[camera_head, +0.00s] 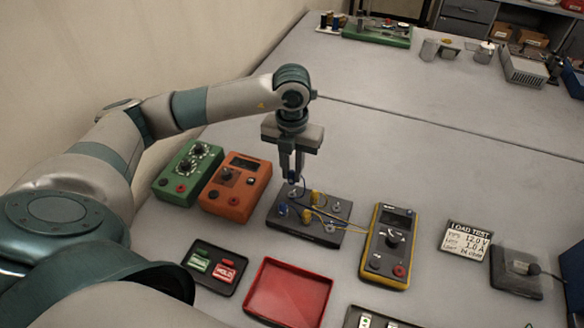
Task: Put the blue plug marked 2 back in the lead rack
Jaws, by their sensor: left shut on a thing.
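My left gripper (292,172) points down over the back left part of a dark block (327,239) with metal posts, which looks like the lead rack. Its fingers are shut on a small blue plug (293,179), just above the block. The number on the plug is too small to read, and I cannot tell whether it touches a post. Another blue plug (283,209) stands on the block's left side. Yellow plugs (317,197) and thin leads are on the block too. My right gripper is not in view.
An orange box (232,200) and a green box (180,184) with knobs stand left of the block. A yellow meter (389,246) stands on the right. A red tray (262,290) and a dark tag tray (205,277) lie in front.

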